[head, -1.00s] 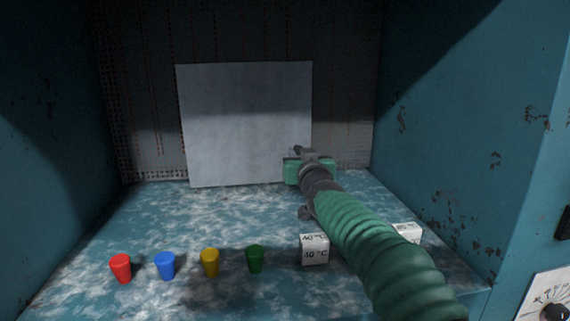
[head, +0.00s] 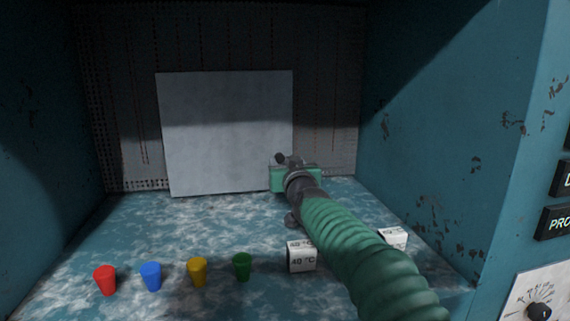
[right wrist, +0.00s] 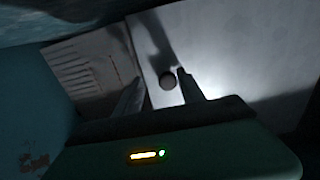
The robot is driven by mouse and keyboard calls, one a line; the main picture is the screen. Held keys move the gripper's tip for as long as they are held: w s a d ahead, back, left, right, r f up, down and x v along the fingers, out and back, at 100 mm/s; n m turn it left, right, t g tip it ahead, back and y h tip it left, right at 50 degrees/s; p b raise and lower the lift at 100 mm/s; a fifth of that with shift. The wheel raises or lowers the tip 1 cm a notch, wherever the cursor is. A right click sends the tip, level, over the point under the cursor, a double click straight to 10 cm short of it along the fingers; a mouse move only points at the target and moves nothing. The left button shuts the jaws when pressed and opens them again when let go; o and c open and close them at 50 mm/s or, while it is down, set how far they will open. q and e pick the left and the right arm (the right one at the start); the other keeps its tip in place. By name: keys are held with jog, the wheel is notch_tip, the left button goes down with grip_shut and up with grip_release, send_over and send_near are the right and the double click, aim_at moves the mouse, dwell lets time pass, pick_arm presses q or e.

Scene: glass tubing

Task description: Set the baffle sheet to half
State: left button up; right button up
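The baffle sheet (head: 220,130) is a pale grey square panel standing upright at the back of the chamber. My right gripper (head: 295,178) is at its lower right edge, and its own body hides its fingers in the head view. My left gripper is not in view.
Red (head: 105,280), blue (head: 151,276), yellow (head: 198,272) and green (head: 242,267) cups stand in front on the mottled floor. White 40 °C blocks (head: 302,257) and (head: 394,239) flank my right arm. A dial (head: 538,311) is on the right front panel.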

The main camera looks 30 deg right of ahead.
jog(key=shift+a, duration=0.15)
jog(key=shift+a, duration=0.1)
jog(key=shift+s+a, duration=0.15)
jog(key=shift+s, duration=0.2)
jog(key=b+v, duration=0.1)
jog(key=v, duration=0.5)
jog(key=shift+s, duration=0.25)
jog(key=shift+w, duration=0.1)
